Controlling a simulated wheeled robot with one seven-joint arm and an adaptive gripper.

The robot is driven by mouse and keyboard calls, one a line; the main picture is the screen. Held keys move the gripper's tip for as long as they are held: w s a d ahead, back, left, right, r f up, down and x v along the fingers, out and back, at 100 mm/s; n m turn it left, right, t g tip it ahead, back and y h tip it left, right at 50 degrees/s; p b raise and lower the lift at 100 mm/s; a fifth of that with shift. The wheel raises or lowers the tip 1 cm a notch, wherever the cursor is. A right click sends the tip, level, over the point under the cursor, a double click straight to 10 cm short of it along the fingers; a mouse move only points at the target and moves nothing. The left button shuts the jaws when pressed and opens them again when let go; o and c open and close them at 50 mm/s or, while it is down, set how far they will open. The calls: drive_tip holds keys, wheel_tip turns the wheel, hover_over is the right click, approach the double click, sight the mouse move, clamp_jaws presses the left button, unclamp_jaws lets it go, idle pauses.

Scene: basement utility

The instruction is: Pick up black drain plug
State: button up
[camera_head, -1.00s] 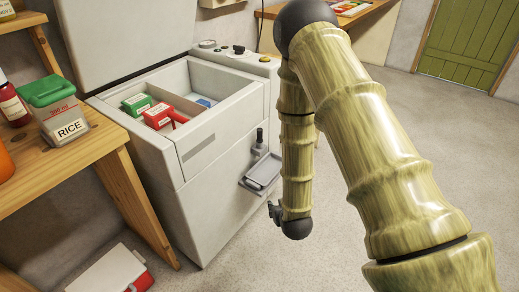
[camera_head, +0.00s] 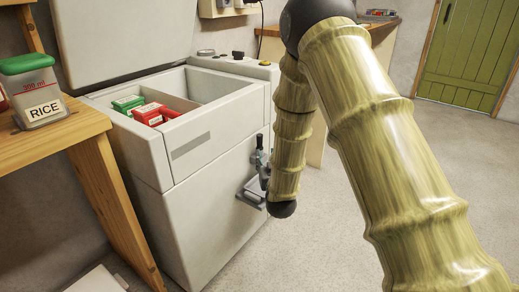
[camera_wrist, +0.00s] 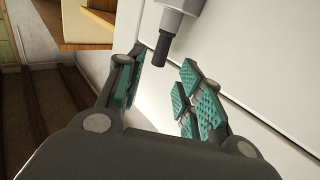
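The black drain plug (camera_wrist: 162,50) shows in the wrist view as a short dark cylinder on the end of a grey fitting (camera_wrist: 183,6) against a pale panel. My gripper (camera_wrist: 160,78) is open and empty, with teal ribbed pads on its fingers. The plug appears just beyond the fingertips, roughly in line with the gap between them; I cannot tell whether anything touches.
The freezer lid is up, with green and red boxes (camera_head: 148,113) inside. A wooden shelf (camera_head: 50,140) with a rice jar (camera_head: 33,92) stands at left. Floor at right is clear.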

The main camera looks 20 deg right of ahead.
sight(260, 144)
drive_tip(key=w, duration=0.2)
drive_tip(key=w+b, duration=0.1)
drive_tip(key=w, duration=0.1)
drive_tip(key=w+b, duration=0.1)
drive_tip(key=w, duration=0.1)
drive_tip(key=shift+d+f, duration=0.25)
drive_tip(key=w+b, duration=0.1)
drive_tip(key=w, duration=0.2)
drive_tip(key=shift+d+f, duration=0.1)
drive_tip(key=shift+w, duration=0.5)
drive_tip(key=c, duration=0.7)
